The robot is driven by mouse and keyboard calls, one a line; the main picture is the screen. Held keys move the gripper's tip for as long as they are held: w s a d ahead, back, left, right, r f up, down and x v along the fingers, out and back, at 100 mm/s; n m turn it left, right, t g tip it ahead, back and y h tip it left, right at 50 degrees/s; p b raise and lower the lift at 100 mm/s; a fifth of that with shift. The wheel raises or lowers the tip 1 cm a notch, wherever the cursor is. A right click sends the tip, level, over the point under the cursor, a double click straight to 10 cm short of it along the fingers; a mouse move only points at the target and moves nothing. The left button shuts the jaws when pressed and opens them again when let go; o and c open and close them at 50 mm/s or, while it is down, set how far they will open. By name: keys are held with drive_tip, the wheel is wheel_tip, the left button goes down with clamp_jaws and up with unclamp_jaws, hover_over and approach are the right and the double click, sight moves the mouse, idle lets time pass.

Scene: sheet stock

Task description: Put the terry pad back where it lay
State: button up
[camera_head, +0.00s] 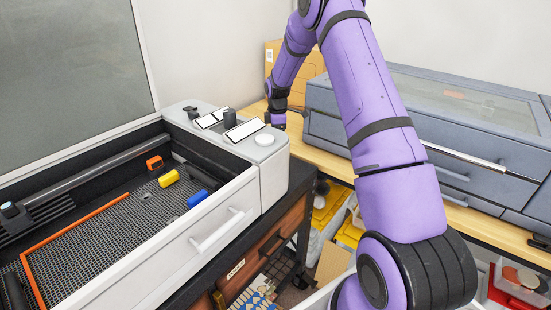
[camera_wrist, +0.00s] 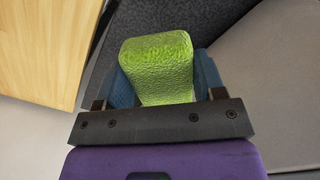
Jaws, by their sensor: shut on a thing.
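The terry pad (camera_wrist: 157,68) is a bright green, rough-textured block in the wrist view. My gripper (camera_wrist: 160,80) is shut on it, with a blue finger at each side, and the pad stands out past the fingers. Behind the pad is a dark grey speckled surface; I cannot tell whether the pad touches it. In the head view my purple wrist is low at the back, beside the white machine's control end. The fingers and the pad cannot be made out there.
The open white machine (camera_head: 226,225) has a mesh bed (camera_head: 120,235) with orange, yellow and blue pieces. Open drawers and bins lie below. The wrist view shows pale wood at upper left.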

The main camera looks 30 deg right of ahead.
wheel_tip(320, 180, down, 9)
drive_tip(key=shift+f, duration=0.15)
idle(0.4)
drive_tip(key=o, duration=0.9)
wheel_tip(320, 180, up, 12)
